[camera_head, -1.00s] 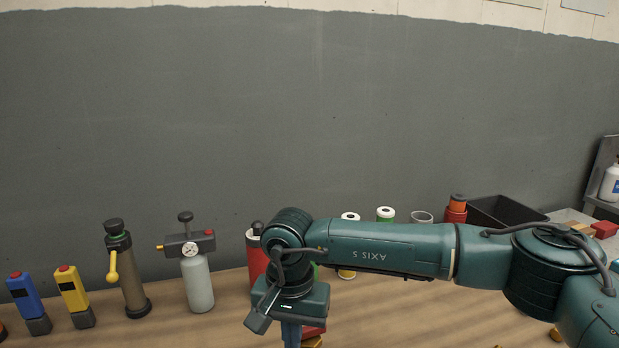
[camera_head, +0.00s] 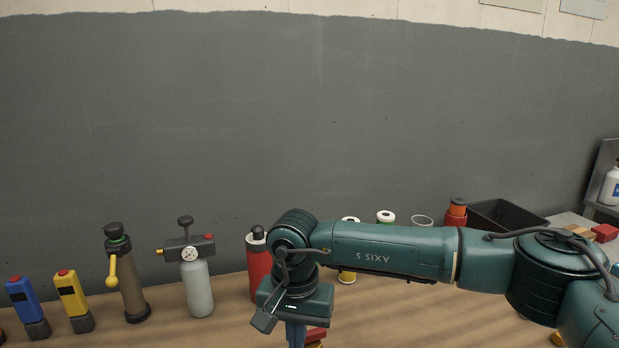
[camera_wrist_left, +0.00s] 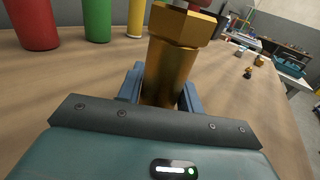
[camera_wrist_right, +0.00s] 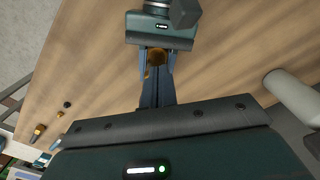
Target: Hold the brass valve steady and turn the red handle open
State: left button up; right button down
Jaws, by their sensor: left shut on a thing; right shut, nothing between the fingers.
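The brass valve (camera_wrist_left: 170,75) stands upright in the left wrist view, with my left gripper (camera_wrist_left: 162,97) shut around its body. The red handle (camera_wrist_left: 197,4) shows only partly at the top edge of that view. In the head view a piece of the red handle (camera_head: 317,335) shows beside my right gripper (camera_head: 296,339), whose fingers point down and run out of the frame. In the right wrist view my right gripper (camera_wrist_right: 153,84) is shut and empty, its fingertips close to the brass valve (camera_wrist_right: 156,57). I cannot tell whether they touch the handle.
A red bottle (camera_head: 259,270) stands left of my right wrist. Farther left are a grey cylinder with a gauge (camera_head: 198,285), a dark pump with a yellow lever (camera_head: 131,285) and yellow and blue devices. A black bin (camera_head: 505,216) stands at the back right.

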aim_at(315, 341)
jog(key=shift+d, duration=0.35)
dwell(0.3)
jog(key=shift+s+d, duration=0.25)
jog(key=shift+d, duration=0.2)
jog(key=shift+d, duration=0.65)
jog(key=shift+s, duration=0.15)
jog(key=shift+s+d, duration=0.1)
jog(key=shift+s, duration=0.15)
notch_tip(315, 341, up, 6)
dwell(0.6)
